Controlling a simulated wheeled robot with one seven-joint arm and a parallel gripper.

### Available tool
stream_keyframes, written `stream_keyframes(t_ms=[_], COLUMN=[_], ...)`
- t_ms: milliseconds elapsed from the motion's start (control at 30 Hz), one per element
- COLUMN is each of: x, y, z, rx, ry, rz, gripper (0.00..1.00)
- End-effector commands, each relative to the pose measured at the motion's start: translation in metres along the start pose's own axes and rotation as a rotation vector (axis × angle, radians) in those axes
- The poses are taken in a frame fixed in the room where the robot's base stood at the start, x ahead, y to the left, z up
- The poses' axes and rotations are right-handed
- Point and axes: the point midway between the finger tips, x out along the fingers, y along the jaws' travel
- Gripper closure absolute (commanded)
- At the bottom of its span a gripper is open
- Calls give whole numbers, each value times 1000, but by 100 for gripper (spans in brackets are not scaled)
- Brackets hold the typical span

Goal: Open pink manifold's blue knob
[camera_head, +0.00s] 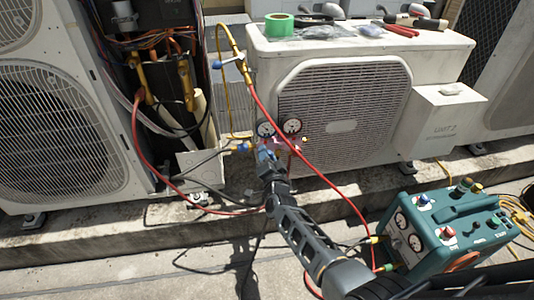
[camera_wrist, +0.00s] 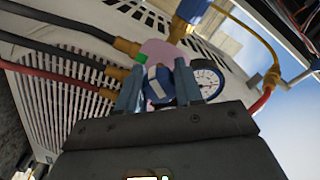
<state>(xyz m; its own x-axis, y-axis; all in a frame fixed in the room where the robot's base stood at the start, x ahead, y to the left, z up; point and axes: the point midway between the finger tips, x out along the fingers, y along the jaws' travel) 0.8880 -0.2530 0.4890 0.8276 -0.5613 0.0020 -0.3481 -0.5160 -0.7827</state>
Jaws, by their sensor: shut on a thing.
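The pink manifold (camera_head: 281,143) with two round gauges hangs in front of the white condenser's grille in the head view. In the wrist view, its pink body (camera_wrist: 165,50) shows behind the fingers, with one gauge (camera_wrist: 208,82) at right. The blue knob (camera_wrist: 157,86) sits between the two fingers of my gripper (camera_wrist: 158,80), which is shut on it. In the head view my gripper (camera_head: 267,157) reaches the manifold from below and hides much of the knob. The knob's turn angle cannot be told.
Red, yellow and black hoses run around the manifold; a red hose (camera_head: 331,184) passes close to the right of my arm. The condenser (camera_head: 429,43) stands behind, with green tape (camera_head: 279,25) and tools on top. A teal machine (camera_head: 455,225) stands at lower right.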

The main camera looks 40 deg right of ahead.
Motion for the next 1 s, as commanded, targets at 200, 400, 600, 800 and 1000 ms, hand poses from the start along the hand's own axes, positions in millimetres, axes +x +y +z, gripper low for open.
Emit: stream_keyframes(t_ms=[200, 400, 600, 800, 1000], x=[0, 0, 0, 0, -1], y=[-3, -2, -1, -1, 0], z=[3, 4, 5, 5, 5], rx=[-194, -340, -440, -493, -509], ry=[-9, -11, -11, -11, -12], rz=[-4, -5, -5, -5, -5], gripper=[95, 95, 95, 95, 95])
